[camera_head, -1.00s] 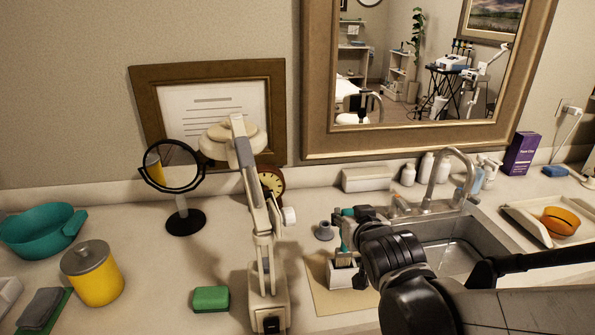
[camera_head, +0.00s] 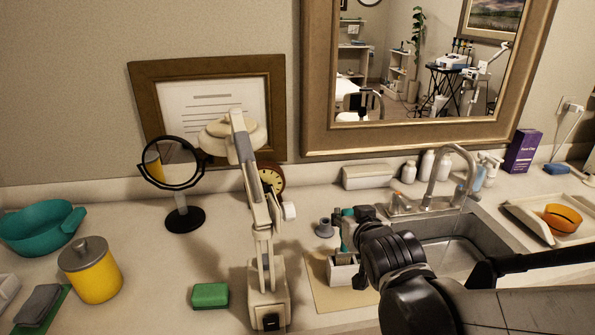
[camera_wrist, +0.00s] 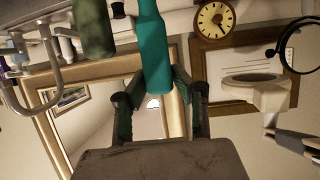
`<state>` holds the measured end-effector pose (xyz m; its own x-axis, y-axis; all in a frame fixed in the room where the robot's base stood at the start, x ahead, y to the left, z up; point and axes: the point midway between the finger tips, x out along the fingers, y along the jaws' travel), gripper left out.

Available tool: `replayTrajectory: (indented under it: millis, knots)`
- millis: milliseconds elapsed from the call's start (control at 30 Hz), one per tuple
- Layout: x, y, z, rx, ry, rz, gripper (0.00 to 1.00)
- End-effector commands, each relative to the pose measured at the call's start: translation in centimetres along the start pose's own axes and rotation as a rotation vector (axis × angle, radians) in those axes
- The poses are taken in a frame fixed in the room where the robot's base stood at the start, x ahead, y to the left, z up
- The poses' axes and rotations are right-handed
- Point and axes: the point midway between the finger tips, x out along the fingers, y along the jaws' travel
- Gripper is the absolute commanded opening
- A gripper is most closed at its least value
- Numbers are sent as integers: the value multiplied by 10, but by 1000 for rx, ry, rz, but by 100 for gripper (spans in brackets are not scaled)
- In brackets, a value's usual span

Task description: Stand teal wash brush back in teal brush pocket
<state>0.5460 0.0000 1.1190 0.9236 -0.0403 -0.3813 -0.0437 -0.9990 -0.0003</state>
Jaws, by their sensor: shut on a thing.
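The teal wash brush shows as a teal handle (camera_head: 347,232) above the counter in the head view and as a teal shaft (camera_wrist: 153,45) in the wrist view. My gripper (camera_wrist: 160,92) is shut on it, with one finger on each side. In the head view my gripper (camera_head: 364,217) is partly hidden by my dark wrist. The white brush holder (camera_head: 341,273) stands on a tan mat, directly below the brush. The brush's lower end and the teal pocket are hidden or too small to tell, so I cannot tell whether the brush is inside.
A grey-green object (camera_wrist: 94,28) is beside the brush in the wrist view. The sink (camera_head: 450,250) is right of the holder, and a white lamp arm (camera_head: 258,215) stands to its left. A green sponge (camera_head: 210,295) lies farther left.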

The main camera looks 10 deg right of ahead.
Motion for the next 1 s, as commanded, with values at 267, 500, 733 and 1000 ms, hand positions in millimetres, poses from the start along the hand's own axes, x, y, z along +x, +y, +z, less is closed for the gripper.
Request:
replayTrajectory:
  millis: [267,500,733,1000]
  knots:
    - [0,0,0,0,0,0,0]
    - [2,0,3,0,0,0,0]
    - [3,0,8,0,0,0,0]
    - [6,0,14,0,0,0,0]
